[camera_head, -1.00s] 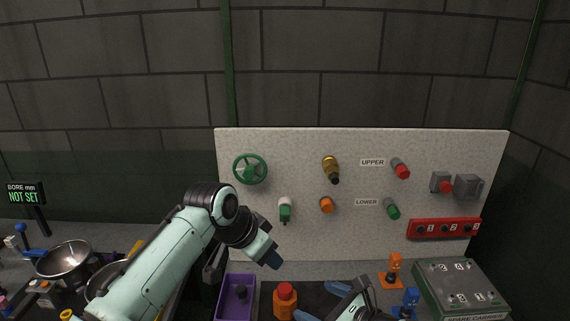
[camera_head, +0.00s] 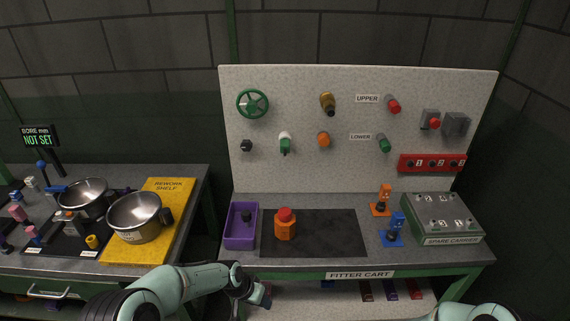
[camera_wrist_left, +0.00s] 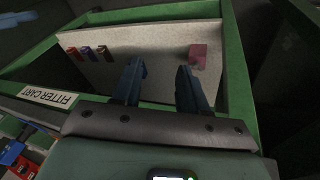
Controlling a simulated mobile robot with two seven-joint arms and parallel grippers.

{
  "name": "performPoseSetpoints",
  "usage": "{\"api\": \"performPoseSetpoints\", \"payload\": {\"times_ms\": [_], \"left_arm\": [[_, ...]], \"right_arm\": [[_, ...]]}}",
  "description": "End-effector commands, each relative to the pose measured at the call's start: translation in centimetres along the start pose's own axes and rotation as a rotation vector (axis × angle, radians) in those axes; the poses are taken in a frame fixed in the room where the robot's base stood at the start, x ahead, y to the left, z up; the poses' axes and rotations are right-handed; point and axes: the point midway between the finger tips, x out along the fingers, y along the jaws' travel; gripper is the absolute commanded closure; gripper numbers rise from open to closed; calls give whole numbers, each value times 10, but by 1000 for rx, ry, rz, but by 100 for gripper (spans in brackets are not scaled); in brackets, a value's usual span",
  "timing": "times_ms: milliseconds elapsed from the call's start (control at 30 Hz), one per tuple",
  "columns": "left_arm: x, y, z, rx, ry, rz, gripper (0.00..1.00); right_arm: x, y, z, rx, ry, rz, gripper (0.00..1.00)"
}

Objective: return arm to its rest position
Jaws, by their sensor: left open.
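My left arm (camera_head: 175,292) comes in from the lower left, low in front of the fitter cart. Its gripper (camera_head: 258,297) is below the worktop edge, near the lower shelf. In the left wrist view the two dark fingers (camera_wrist_left: 162,88) are apart with nothing between them. They point over the pale lower shelf (camera_wrist_left: 150,45). Part of my right arm (camera_head: 470,312) shows at the bottom right. Its gripper is out of view.
The fitter cart (camera_head: 440,268) carries a purple tray (camera_head: 240,240), an orange-red hex piece (camera_head: 285,226) and a spare carrier (camera_head: 440,217). A pink block (camera_wrist_left: 198,55) lies on the lower shelf near the fingers.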

Motion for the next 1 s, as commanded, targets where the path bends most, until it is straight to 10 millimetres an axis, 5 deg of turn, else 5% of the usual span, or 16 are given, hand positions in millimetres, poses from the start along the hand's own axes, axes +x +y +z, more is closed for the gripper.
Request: {"api": "performPoseSetpoints", "payload": {"times_ms": [100, 200, 400, 500, 700, 1000], "left_arm": [[58, -14, 78, -150, -67, 19, 57], [92, -17, 147, -285, -112, 28, 57], [120, 2, 278, -549, -195, 29, 57], [119, 14, 321, -645, -223, 22, 57], [114, 27, 355, -727, -242, 12, 57], [114, 27, 355, -728, -241, 11, 57]], "right_arm": [[32, 56, -20, -214, 41, 119, 0], [53, 100, -32, -418, 44, 200, 0], [82, 178, -34, -811, -36, 292, 0], [89, 203, -28, -951, -87, 297, 0], [94, 223, -20, -1076, -139, 285, 0], [94, 223, -20, -1080, -140, 284, 0]]}}
